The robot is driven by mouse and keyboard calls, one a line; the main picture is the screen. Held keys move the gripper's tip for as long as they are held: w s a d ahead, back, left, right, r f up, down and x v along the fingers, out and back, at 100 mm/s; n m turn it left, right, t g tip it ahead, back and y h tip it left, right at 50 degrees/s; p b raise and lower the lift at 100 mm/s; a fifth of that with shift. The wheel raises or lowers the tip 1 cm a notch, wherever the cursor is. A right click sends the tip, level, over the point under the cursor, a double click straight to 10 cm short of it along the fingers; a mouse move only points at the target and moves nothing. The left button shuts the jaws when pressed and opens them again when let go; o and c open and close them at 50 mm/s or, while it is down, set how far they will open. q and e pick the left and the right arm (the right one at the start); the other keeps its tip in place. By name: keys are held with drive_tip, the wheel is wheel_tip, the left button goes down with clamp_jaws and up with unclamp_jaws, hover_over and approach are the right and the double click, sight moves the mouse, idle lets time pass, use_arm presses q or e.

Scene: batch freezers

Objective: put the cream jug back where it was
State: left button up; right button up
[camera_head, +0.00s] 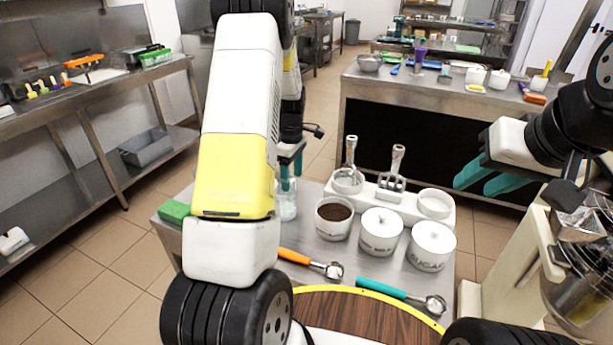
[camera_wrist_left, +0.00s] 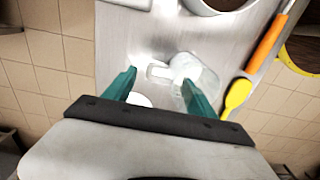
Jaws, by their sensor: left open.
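The cream jug appears to be the clear glass vessel (camera_head: 287,205) on the left part of the steel table, partly hidden behind my left arm. In the left wrist view the glass jug (camera_wrist_left: 205,72) has its handle side between my left fingers. My left gripper (camera_wrist_left: 159,78) is open around that side, and I cannot tell whether it touches the glass. My right gripper (camera_head: 488,180) is open and empty, right of the table's white containers.
A tub of brown powder (camera_head: 334,218) and lidded white tubs (camera_head: 381,232) stand right of the jug. A white tray (camera_head: 408,205) holds scoops behind them. An orange-handled scoop (camera_head: 310,262) and teal-handled scoop (camera_head: 400,296) lie in front. A green sponge (camera_head: 174,211) is at the left.

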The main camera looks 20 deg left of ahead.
use_arm(q)
wheel_tip(320, 180, up, 5)
drive_tip(key=s+d+r+m+t+h, duration=0.1)
drive_tip(key=s+d+r+m, duration=0.15)
drive_tip(key=r, duration=0.25)
drive_tip(key=s+d+r+m+t, duration=0.1)
drive_tip(key=s+r+m, duration=0.15)
drive_tip(key=r, duration=0.25)
drive_tip(key=s+d+r+m+t, duration=0.1)
drive_tip(key=s+d+r+m, duration=0.1)
drive_tip(key=s, duration=0.5)
drive_tip(key=s+d+r+m+t+h, duration=0.1)
drive_tip(key=s+d+r+m, duration=0.2)
drive_tip(key=s+r+m, duration=0.2)
drive_tip(key=s+d+r+m+t, duration=0.2)
drive_tip(key=s+m, duration=0.3)
drive_tip(key=s, duration=0.5)
drive_tip(key=shift+s+d+r, duration=0.25)
drive_tip(key=shift+d+r, duration=0.3)
drive_tip(key=shift+r, duration=0.35)
